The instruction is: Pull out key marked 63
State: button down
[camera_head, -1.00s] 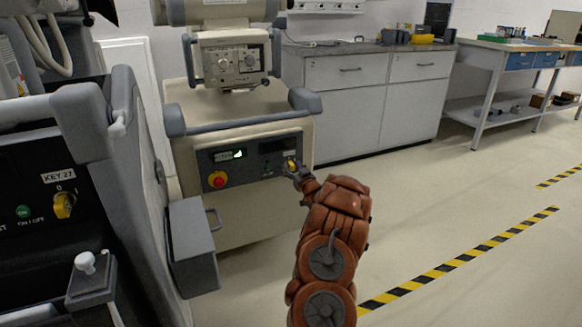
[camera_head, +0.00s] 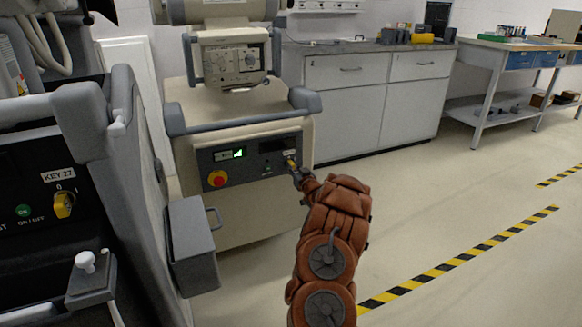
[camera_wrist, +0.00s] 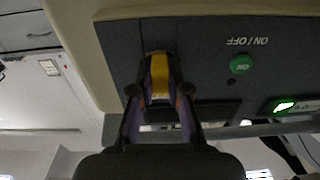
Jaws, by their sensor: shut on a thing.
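A yellow key (camera_head: 291,163) sits at the right end of the dark control panel (camera_head: 262,165) on the beige cart. A small pale label (camera_head: 289,153) is above it, too small to read. My gripper (camera_head: 298,172) is at the key, in front of the panel. In the wrist view, my gripper (camera_wrist: 160,97) is shut on the yellow key (camera_wrist: 160,73), with a finger on each side. The key's tip and slot are hidden, so I cannot tell whether it is still in the panel.
A nearer cart at the left carries another yellow key (camera_head: 63,204), labelled KEY 27. A red knob (camera_head: 217,179) is on the beige cart's panel. A grey box (camera_head: 192,245) juts out left of my arm. The floor at right is clear.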

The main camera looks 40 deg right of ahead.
jog(key=shift+s, duration=0.15)
jog(key=shift+p+v, duration=0.35)
jog(key=shift+v, duration=0.65)
jog(key=shift+p+v, duration=0.6)
jog(key=shift+v, duration=1.25)
jog(key=shift+a, duration=0.1)
